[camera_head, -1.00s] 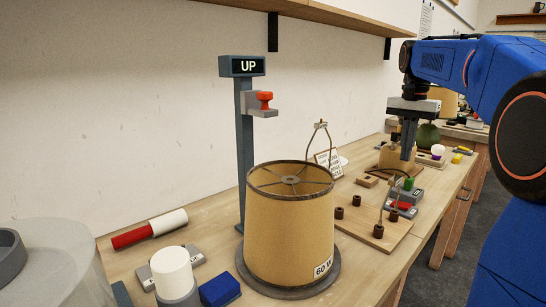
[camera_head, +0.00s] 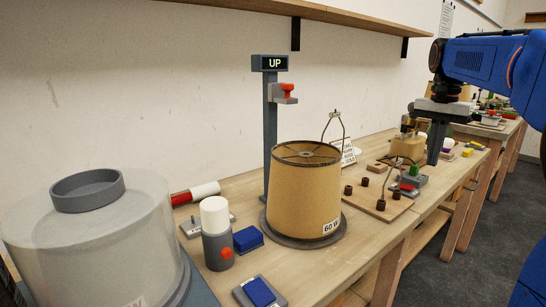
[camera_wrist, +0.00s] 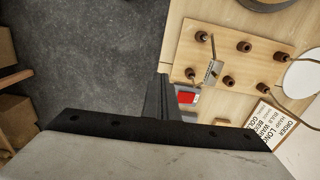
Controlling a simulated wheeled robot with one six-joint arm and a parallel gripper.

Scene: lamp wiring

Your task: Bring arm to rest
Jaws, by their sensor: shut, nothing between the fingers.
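My gripper (camera_head: 434,150) hangs from my blue arm at the right of the head view, fingers pointing down, shut and empty. It is in the air by the right part of the workbench. In the wrist view my gripper (camera_wrist: 159,97) points out over the grey floor beside the bench edge, left of a wooden board (camera_wrist: 240,57) with several brown posts. The same board (camera_head: 377,203) lies on the bench in the head view, left of my gripper.
A tan lampshade (camera_head: 300,196) marked "60 W" stands mid-bench before a post with an "UP" sign (camera_head: 270,63). A large translucent drum (camera_head: 95,245) is at the near left. A shelf (camera_head: 330,14) runs along the wall above. The floor (camera_head: 445,260) at right is clear.

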